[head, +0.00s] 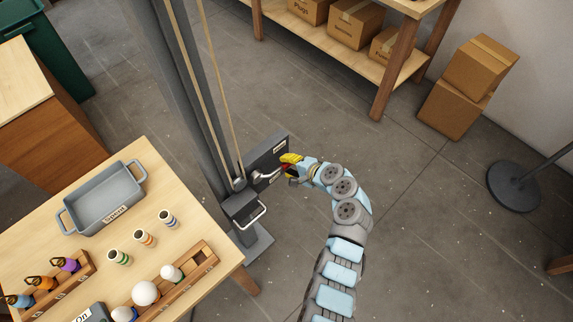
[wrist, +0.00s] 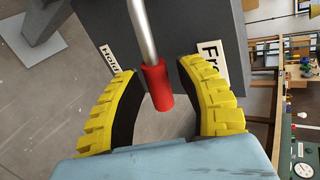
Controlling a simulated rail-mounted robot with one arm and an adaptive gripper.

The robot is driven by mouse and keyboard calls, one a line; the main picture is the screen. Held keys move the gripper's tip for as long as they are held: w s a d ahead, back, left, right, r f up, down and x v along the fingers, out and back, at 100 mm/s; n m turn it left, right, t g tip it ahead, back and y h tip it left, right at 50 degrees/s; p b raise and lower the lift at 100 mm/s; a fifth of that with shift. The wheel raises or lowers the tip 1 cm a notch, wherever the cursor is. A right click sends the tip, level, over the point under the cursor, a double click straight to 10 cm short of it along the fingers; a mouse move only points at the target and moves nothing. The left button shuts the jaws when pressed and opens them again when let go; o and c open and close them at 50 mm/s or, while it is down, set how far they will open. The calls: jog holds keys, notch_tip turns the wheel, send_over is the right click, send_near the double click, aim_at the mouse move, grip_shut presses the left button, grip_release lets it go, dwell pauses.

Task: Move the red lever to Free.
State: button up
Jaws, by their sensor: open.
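The red lever has a metal rod and a red grip (wrist: 157,88); its rod (head: 268,177) also shows in the head view, in front of a dark box (head: 268,150) on the post. My gripper (head: 290,164) is at the lever's end. In the wrist view its yellow fingers (wrist: 158,72) are open, one on each side of the red grip, with gaps showing. A Hold label (wrist: 110,57) lies left of the lever and a Free label (wrist: 211,62) lies right of it. The lever points between the two labels in this view.
A workbench (head: 190,262) with a grey tray (head: 104,200), bulbs and small cups stands at the left. A grey post (head: 180,90) with ropes carries the box. Shelving (head: 345,55) and cartons (head: 455,105) stand behind.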

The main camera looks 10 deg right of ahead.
jog(key=v, duration=1.1)
jog(key=shift+s, duration=0.2)
jog(key=shift+r, duration=0.1)
